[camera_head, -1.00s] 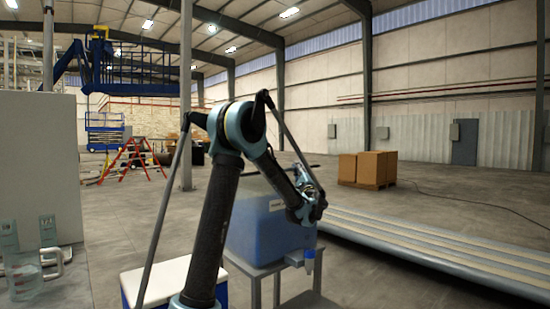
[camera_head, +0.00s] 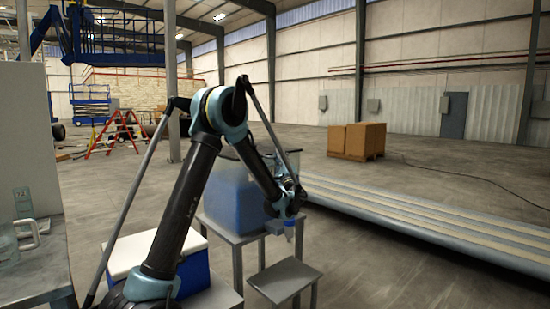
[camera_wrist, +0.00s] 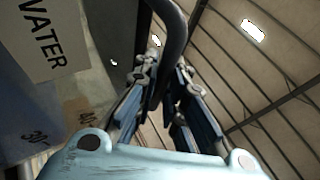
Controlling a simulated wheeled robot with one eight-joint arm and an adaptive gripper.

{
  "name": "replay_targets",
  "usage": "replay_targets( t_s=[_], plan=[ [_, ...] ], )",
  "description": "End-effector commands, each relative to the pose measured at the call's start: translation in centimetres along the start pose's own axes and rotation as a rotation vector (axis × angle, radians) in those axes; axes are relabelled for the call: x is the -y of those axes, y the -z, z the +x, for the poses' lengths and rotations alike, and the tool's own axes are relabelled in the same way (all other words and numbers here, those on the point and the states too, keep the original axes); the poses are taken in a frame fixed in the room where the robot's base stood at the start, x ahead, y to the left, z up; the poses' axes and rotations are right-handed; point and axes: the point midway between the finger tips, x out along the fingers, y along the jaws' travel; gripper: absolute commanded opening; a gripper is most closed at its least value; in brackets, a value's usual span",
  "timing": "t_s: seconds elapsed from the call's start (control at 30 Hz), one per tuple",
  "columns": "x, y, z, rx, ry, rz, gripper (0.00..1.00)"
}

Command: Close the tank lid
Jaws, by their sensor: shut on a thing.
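The tank (camera_head: 228,195) is a translucent container with blue contents, standing on a grey metal stand. Its side, with a WATER label (camera_wrist: 47,38) and level marks, fills the left of the wrist view. The lid cannot be made out clearly; my arm covers part of the tank's top. My gripper (camera_head: 291,205) is at the tank's right side. In the wrist view my gripper (camera_wrist: 166,85) has its fingers around a dark curved bar (camera_wrist: 175,35) that comes down from the top. I cannot tell whether this bar belongs to the lid.
The grey stand (camera_head: 237,238) has a lower step (camera_head: 284,281) at front right. A blue and white box (camera_head: 190,275) is behind my arm. A bench (camera_head: 35,265) with a jug (camera_head: 28,232) is at left. Long pale beams (camera_head: 420,220) lie on the floor at right.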

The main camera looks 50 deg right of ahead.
Motion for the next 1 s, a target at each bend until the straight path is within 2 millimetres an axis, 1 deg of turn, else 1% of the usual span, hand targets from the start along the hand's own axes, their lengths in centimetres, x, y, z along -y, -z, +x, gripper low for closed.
replay_targets(
  t_s=[0.03, 0.2, 0.23, 0.27, 0.3, 0.63, 0.73, 0.87, 1.0],
  plan=[
    [-0.4, 0.1, -0.1, -0.003, -0.008, -0.003, 0.0],
    [-0.5, 0.0, -0.1, -0.003, -0.009, -0.004, 0.0],
    [-0.5, 0.0, -0.1, -0.003, -0.009, -0.004, 0.15],
    [-0.5, 0.0, -0.1, -0.002, -0.009, -0.004, 0.22],
    [-0.5, 0.0, -0.1, -0.002, -0.009, -0.003, 0.31],
    [-0.3, -0.1, 0.0, 0.0, -0.006, -0.002, 0.31],
    [-0.3, -0.1, -0.3, 0.0, -0.005, -0.002, 0.31],
    [-0.2, 0.0, -1.5, -0.002, -0.005, -0.003, 0.31],
    [-0.3, 0.0, -3.4, -0.001, -0.006, -0.003, 0.31]
  ],
)
